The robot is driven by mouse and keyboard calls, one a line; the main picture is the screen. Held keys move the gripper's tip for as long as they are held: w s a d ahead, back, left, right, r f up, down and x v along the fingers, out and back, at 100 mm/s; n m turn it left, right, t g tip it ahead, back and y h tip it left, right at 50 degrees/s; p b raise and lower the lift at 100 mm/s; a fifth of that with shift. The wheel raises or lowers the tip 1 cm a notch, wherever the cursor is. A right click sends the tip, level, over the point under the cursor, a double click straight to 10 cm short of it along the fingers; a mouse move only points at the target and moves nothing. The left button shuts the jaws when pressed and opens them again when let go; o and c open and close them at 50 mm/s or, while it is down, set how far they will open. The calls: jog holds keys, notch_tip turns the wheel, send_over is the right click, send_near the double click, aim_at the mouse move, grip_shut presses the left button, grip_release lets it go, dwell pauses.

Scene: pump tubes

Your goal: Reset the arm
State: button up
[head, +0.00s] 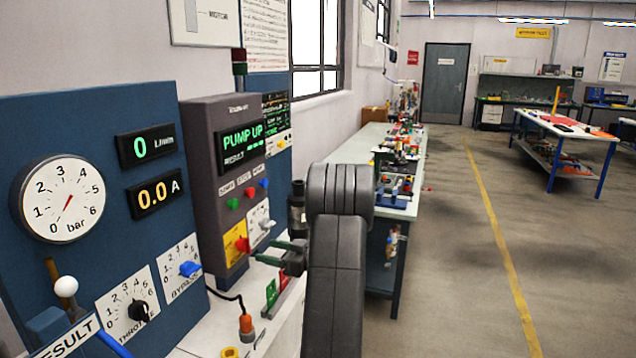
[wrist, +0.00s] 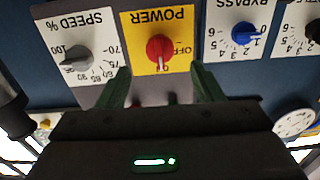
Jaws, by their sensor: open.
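My gripper (head: 267,251), with green fingers, is in front of the pump control panel (head: 205,140) in the head view. In the wrist view, which is upside down, my gripper (wrist: 162,80) is open. Its fingers are on either side of the red POWER knob (wrist: 159,48) on a yellow plate, and nothing is seen held. The knob's pointer is towards the ON mark. I cannot tell whether the fingers touch it. The red knob also shows in the head view (head: 241,244). The grey SPEED knob (wrist: 76,59) and blue BYPASS knob (wrist: 244,35) flank it.
A blue board at left carries a bar gauge (head: 61,199), a throttle knob (head: 139,310) and readouts of 0 L/min and 0.0 A. The panel's screen (head: 243,147) reads PUMP UP. A cluttered bench (head: 352,151) runs behind my arm. The floor (head: 450,260) at right is clear.

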aim_at(250, 246)
jog(key=p+x, duration=0.1)
jog(key=x, duration=0.7)
jog(key=shift+a+f, duration=0.1)
jog(key=shift+a, duration=0.05)
jog(key=shift+f+n+b, duration=0.2)
jog(key=shift+n+b, duration=0.3)
jog(key=shift+n, duration=0.2)
jog(key=shift+d+r+n+b, duration=0.1)
jog(key=shift+d+n+b, duration=0.1)
jog(key=shift+n+b, duration=0.45)
jog(key=n+b, duration=0.3)
jog(key=n, duration=0.3)
jog(key=shift+n, duration=0.35)
jog(key=n+b, duration=0.1)
jog(key=n, duration=0.4)
jog(key=shift+r, duration=0.1)
jog(key=shift+n+b, duration=0.35)
jog(key=shift+n, duration=1.35)
